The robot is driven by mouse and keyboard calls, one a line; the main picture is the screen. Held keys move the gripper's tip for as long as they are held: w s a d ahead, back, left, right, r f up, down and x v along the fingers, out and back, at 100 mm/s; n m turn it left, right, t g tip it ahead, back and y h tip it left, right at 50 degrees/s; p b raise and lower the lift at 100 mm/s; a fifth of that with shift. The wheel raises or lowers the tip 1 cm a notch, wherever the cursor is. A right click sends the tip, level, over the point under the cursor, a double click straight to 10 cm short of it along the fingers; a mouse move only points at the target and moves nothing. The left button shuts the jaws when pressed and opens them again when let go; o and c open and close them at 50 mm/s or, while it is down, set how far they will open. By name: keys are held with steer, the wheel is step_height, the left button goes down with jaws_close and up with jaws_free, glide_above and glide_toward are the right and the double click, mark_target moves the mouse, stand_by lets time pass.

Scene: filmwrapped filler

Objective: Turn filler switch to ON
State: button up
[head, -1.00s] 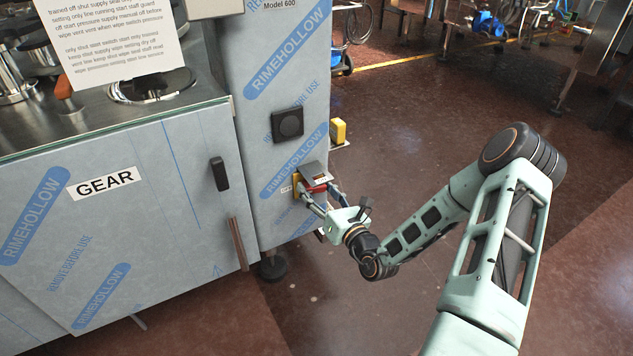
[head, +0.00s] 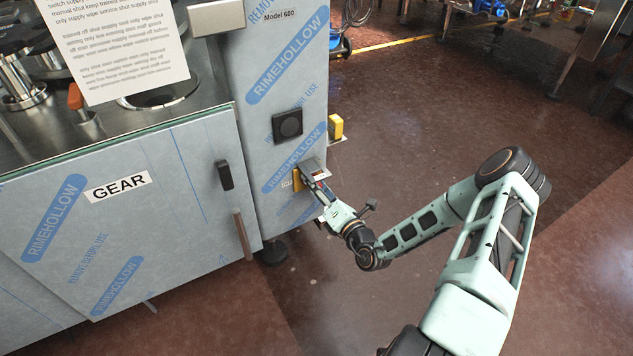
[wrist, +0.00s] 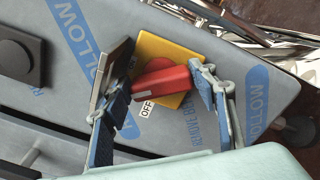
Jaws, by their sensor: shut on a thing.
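The filler switch is a red rotary handle (wrist: 165,82) on a yellow plate (wrist: 184,54) in the wrist view. An OFF label (wrist: 147,107) shows beside the handle. In the head view the yellow plate (head: 297,180) is a small strip on the front of the grey cabinet, and the handle is mostly hidden. My gripper (wrist: 168,84) has a blue-padded finger on each side of the handle and is shut on it. A grey flap (wrist: 108,72) stands out beside the left finger. In the head view my gripper (head: 313,182) is at the switch, partly behind the flap.
A black square knob (head: 287,125) sits above the switch on the film-wrapped cabinet (head: 285,60). A yellow box (head: 336,127) sticks out at the cabinet's right edge. The floor (head: 420,140) to the right is open.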

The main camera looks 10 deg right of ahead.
steer(key=shift+f, duration=0.1)
stand_by(0.3)
steer(key=o, duration=1.2)
steer(key=shift+c, duration=0.2)
